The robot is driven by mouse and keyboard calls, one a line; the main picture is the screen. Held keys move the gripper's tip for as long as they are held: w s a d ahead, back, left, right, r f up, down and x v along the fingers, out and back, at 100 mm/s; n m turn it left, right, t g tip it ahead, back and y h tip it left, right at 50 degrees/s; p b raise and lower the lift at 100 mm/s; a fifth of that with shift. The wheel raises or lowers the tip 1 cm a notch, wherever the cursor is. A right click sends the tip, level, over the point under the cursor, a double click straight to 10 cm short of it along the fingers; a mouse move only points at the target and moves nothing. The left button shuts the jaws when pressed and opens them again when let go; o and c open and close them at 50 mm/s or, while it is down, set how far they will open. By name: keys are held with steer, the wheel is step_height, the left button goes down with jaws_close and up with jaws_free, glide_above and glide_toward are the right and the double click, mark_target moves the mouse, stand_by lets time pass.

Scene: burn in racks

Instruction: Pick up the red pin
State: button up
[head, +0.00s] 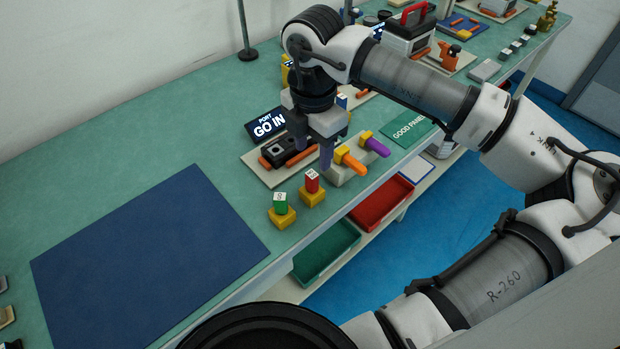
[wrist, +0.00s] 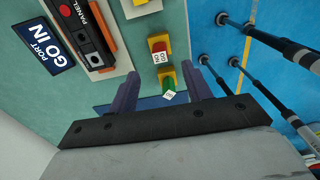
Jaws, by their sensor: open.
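The red pin (head: 312,182) stands upright in a yellow base near the table's front edge, with a white lettered top. In the wrist view the red pin (wrist: 158,46) is a little beyond my open fingertips. A green pin (head: 280,203) stands in its own yellow base to the left; in the wrist view the green pin (wrist: 169,83) shows between my fingers. My gripper (head: 312,155) is open and empty, pointing down, above and behind the red pin in the head view. My gripper's purple fingers also show in the wrist view (wrist: 163,78).
A black panel device (head: 285,150) and GO IN sign (head: 268,123) are behind. A dark blue mat (head: 150,255) lies clear at left. Green (head: 325,252) and red (head: 381,205) trays sit below the edge.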

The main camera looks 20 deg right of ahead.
mark_target(312, 174)
step_height(312, 174, down, 8)
steer(key=shift+a+f+p, duration=0.1)
steer(key=shift+f+p, duration=0.1)
steer(key=shift+p, duration=0.95)
steer(key=c, duration=1.1)
